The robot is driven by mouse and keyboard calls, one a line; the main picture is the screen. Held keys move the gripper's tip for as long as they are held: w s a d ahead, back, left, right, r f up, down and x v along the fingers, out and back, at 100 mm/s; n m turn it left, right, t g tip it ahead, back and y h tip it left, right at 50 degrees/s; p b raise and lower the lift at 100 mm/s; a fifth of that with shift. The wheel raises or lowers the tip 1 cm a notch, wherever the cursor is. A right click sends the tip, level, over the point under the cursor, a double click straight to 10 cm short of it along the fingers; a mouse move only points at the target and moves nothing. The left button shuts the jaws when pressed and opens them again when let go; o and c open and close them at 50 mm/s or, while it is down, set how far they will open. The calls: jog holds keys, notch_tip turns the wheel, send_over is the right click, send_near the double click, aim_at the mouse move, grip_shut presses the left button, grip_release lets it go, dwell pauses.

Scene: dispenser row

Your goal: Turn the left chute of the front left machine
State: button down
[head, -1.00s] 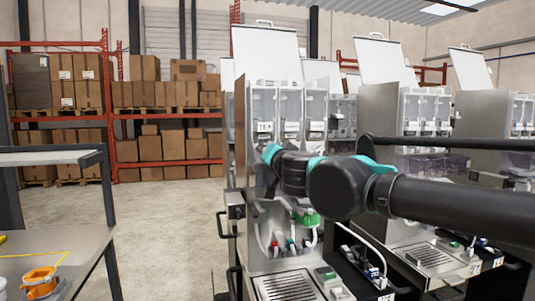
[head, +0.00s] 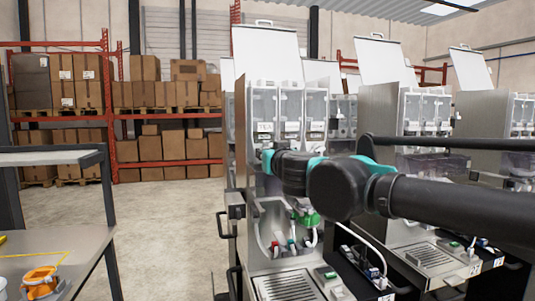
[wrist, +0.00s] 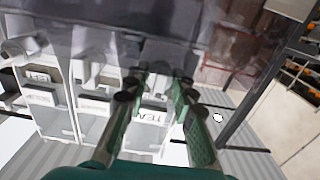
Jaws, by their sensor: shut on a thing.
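The front left machine (head: 285,262) stands open in the head view, with a row of clear canisters (head: 291,105) in its upper part. My arm crosses in front, and my gripper is largely hidden behind its own wrist there. In the wrist view, my gripper (wrist: 160,88) reaches toward the machine's front, its two fingers close to each other. White labelled canister fronts (wrist: 95,105) show upside down behind the fingers. The jaws are shut on the chute, but its outline is hard to make out between the fingertips, and its turn angle cannot be read.
A green-topped part (head: 308,219) and hoses sit below the canisters. More machines (head: 420,110) stand to the right. A table with an orange item (head: 40,280) is at the lower left. The floor (head: 165,225) between is clear.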

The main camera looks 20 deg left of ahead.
dwell(0.4)
jog(key=c, duration=1.6)
grip_release()
jog(key=shift+s, duration=0.1)
jog(key=v, duration=1.2)
jog(key=shift+f, duration=0.1)
